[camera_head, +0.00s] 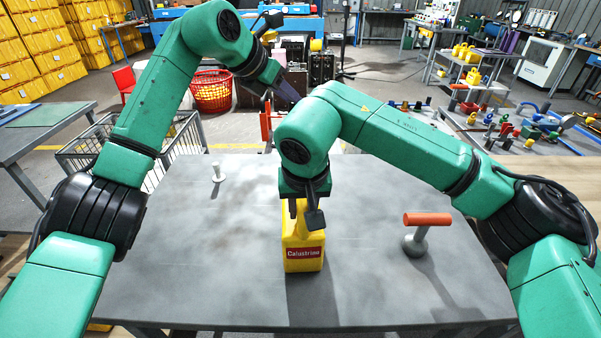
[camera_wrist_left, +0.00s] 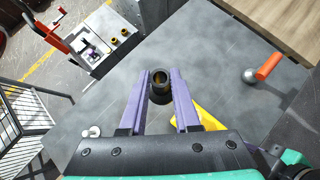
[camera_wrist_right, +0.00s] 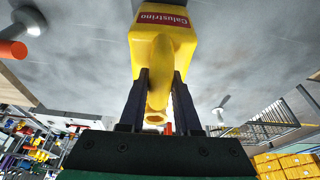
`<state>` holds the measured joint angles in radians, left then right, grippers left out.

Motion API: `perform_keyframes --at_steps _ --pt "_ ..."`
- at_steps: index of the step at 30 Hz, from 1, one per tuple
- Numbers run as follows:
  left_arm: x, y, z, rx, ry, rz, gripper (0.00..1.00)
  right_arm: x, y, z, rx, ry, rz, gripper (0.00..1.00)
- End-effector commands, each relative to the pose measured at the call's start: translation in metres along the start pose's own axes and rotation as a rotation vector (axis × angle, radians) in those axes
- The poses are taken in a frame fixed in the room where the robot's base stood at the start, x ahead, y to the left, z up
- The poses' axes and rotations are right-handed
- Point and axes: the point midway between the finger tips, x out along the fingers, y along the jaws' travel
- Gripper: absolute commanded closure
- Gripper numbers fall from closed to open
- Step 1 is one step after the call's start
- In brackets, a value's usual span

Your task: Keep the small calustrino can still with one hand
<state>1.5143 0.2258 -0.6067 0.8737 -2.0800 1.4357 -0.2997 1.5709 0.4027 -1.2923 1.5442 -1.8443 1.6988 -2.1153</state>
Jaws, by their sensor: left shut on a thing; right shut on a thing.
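The small yellow Calustrino can (camera_head: 303,258) stands upright on the grey table, its red label facing me. My right gripper (camera_head: 304,213) comes down from above and is shut on the can's top. In the right wrist view its fingers (camera_wrist_right: 159,98) lie on either side of the can's yellow handle (camera_wrist_right: 160,75); an open round mouth shows near them. My left gripper (camera_head: 289,94) is raised beyond the can, clear of the table. In the left wrist view its purple fingers (camera_wrist_left: 160,92) are shut on a dark, hollow, ring-like piece (camera_wrist_left: 160,80). A yellow part of the can (camera_wrist_left: 207,119) shows below it.
An orange-handled grey tool (camera_head: 427,220) stands on the table at the right. A small white piece (camera_head: 217,173) stands at the back left. A wire cart (camera_head: 80,158) is beyond the left edge. The table's front left is clear.

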Motion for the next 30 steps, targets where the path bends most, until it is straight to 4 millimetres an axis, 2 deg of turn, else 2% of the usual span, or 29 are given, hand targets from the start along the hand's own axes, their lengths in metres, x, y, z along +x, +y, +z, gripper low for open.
perform_keyframes --at_steps 4,5,7,8,16,20,30 --pt "0.001 0.000 -0.001 0.001 0.000 0.000 1.00 0.004 0.001 0.003 -0.002 -0.009 0.007 1.00" --pt "0.001 0.000 -0.001 0.001 0.000 0.000 1.00 0.004 0.001 0.003 -0.002 -0.009 0.007 0.65" --pt "0.001 0.000 -0.001 0.000 0.000 0.000 1.00 0.004 0.001 0.003 -0.002 -0.009 0.006 0.38" --pt "0.001 0.000 -0.001 0.000 0.000 0.000 1.00 0.004 0.001 0.002 -0.002 -0.008 0.006 0.33" --pt "0.000 0.000 0.000 0.000 0.000 0.000 1.00 0.001 0.000 0.001 -0.001 -0.003 0.002 0.33" --pt "0.000 0.000 0.000 0.000 0.000 0.000 1.00 -0.010 0.000 0.000 0.000 0.000 0.001 0.33" --pt "0.000 0.000 0.000 0.000 0.000 0.000 1.00 -0.095 0.000 -0.001 0.000 -0.002 0.003 0.33"
